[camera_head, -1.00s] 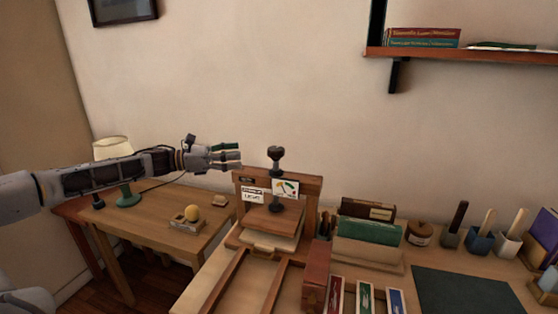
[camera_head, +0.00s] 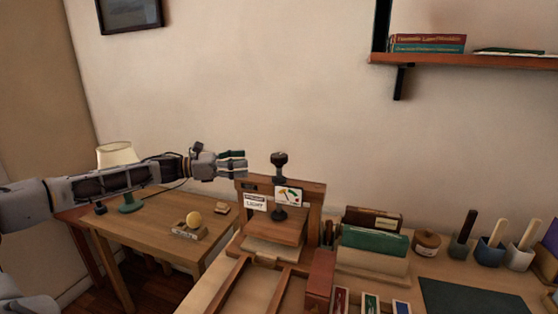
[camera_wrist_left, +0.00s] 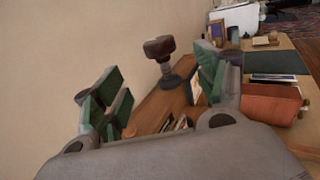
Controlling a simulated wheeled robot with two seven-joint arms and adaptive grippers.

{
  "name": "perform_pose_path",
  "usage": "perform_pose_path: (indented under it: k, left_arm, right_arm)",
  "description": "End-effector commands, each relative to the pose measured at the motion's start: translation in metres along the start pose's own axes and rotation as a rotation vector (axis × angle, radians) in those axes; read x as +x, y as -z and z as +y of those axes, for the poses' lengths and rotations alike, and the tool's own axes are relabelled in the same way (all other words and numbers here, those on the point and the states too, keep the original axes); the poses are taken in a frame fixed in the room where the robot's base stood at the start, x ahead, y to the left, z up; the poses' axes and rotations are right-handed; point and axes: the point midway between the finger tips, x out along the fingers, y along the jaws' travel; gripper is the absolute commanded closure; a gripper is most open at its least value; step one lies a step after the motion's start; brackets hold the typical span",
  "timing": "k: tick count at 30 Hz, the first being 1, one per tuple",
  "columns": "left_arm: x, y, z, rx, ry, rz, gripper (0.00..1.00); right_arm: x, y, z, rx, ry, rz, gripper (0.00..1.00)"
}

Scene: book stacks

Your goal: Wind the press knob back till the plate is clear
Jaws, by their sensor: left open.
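The press knob (camera_head: 279,158) is a dark knob on a screw at the top of the wooden press frame (camera_head: 316,190). A wooden plate (camera_head: 275,229) sits low in the press, over a pale block (camera_head: 271,249); I cannot tell if they touch. A "LIGHT" label and a gauge card (camera_head: 288,196) are on the front. My left gripper (camera_head: 239,164) is open and empty, to the left of the knob and apart from it. In the left wrist view the knob (camera_wrist_left: 158,48) shows between the green-padded fingers (camera_wrist_left: 155,90), beyond their tips. My right gripper is not in view.
Green and brown books (camera_head: 375,240), a jar (camera_head: 427,242) and tool pots (camera_head: 489,251) stand right of the press. A shelf (camera_head: 470,60) hangs upper right.

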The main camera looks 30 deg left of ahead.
Motion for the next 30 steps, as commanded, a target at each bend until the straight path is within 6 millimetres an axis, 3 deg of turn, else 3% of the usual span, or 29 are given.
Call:
perform_pose_path:
  k: [30]
  left_arm:
    - [0.091,-0.002,0.000,-0.001,0.001,-0.003,0.28]
  right_arm:
    - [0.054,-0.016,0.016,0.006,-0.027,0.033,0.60]
